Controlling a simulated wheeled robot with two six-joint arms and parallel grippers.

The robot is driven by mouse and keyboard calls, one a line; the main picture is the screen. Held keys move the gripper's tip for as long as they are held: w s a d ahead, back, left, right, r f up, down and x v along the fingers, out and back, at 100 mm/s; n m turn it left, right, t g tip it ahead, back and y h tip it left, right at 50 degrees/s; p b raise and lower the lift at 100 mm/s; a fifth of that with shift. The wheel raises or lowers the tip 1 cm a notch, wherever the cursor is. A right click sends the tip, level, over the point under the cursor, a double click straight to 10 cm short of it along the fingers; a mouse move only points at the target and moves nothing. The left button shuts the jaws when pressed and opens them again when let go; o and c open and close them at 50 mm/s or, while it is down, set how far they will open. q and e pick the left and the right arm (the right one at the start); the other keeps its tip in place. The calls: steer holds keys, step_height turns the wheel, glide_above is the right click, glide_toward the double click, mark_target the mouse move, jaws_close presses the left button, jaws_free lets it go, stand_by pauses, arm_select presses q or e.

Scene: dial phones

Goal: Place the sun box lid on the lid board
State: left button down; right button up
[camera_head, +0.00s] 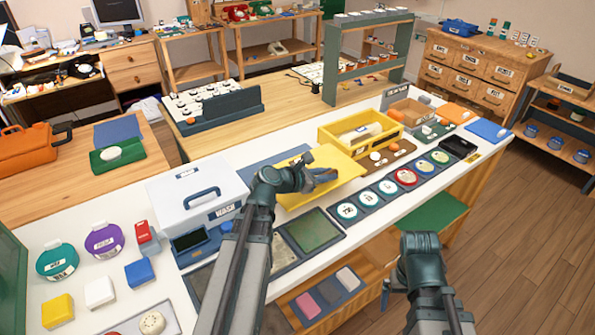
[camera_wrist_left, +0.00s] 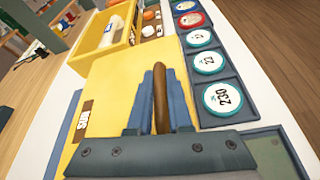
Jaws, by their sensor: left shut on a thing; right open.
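The yellow sun box lid (camera_head: 343,165) shows beside the open yellow box (camera_head: 352,133). In the left wrist view, the lid (camera_wrist_left: 112,90) carries a brown label reading SUN and a brown bar handle (camera_wrist_left: 160,88). My left gripper (camera_head: 322,177) is shut on that handle, with its fingers (camera_wrist_left: 160,105) on both sides. A blue-grey board (camera_head: 268,167), likely the lid board, shows left of the lid and partly under it. Its edge shows in the wrist view (camera_wrist_left: 65,135). I cannot tell whether the lid touches it. My right gripper (camera_head: 420,242) is open and empty at the front.
A white box with a blue handle (camera_head: 198,193) stands left of the board. A row of round labelled dials in dark trays (camera_head: 388,187) runs right of the lid. A green panel (camera_head: 313,231) lies in front. The yellow box holds a pale object (camera_head: 360,133).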

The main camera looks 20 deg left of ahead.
mark_target(301, 159)
arm_select(q)
steer(key=w+a, duration=0.1)
steer(key=a, duration=0.2)
steer(key=w+a, duration=0.2)
steer(key=a, duration=0.2)
steer(key=w+a+f+b, duration=0.1)
steer(key=a, duration=0.2)
steer(key=shift+w+a, duration=0.15)
steer(key=shift+w, duration=0.05)
steer(key=shift+f+b, duration=1.7)
steer(key=shift+f, duration=0.05)
steer(key=shift+f+b, duration=0.35)
steer(key=shift+f, duration=0.15)
steer(key=shift+s, duration=0.1)
steer(key=shift+b, duration=0.3)
steer(key=c, duration=0.8)
jaws_free()
steer(key=shift+s+d+f, duration=0.1)
steer(key=shift+d, duration=0.1)
steer(key=shift+c, duration=0.2)
